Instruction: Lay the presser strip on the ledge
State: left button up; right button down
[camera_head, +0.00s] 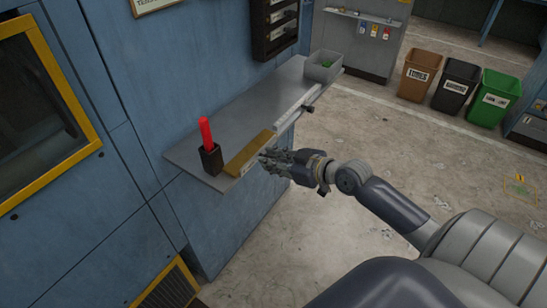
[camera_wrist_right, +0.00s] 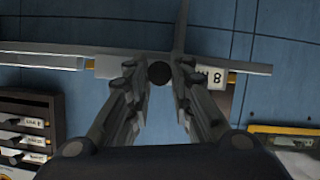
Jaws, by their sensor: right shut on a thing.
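The ledge (camera_head: 207,159) is a long grey shelf on the blue wall; it also shows edge-on in the right wrist view (camera_wrist_right: 250,67). A flat brown-gold strip (camera_head: 248,152) lies near its front edge. A light grey strip (camera_head: 291,111) runs along the front edge farther back. I cannot tell for sure which is the presser strip. My right gripper (camera_head: 267,158) is at the front edge, beside the brown-gold strip. In the right wrist view its fingers (camera_wrist_right: 159,75) close around a dark round knob (camera_wrist_right: 160,73). My left gripper is not in view.
A black cup with a red stick (camera_head: 205,134) stands at the ledge's near end. A grey bin (camera_head: 323,66) stands at the far end. A dark drawer rack (camera_head: 274,26) hangs above. Several waste bins (camera_head: 456,86) stand across open floor.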

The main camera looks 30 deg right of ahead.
jog(key=shift+f, duration=0.1)
dwell(0.6)
jog(key=c, duration=1.3)
grip_release()
jog(key=shift+c, duration=0.2)
jog(key=shift+f, duration=0.1)
jog(key=v, duration=1.2)
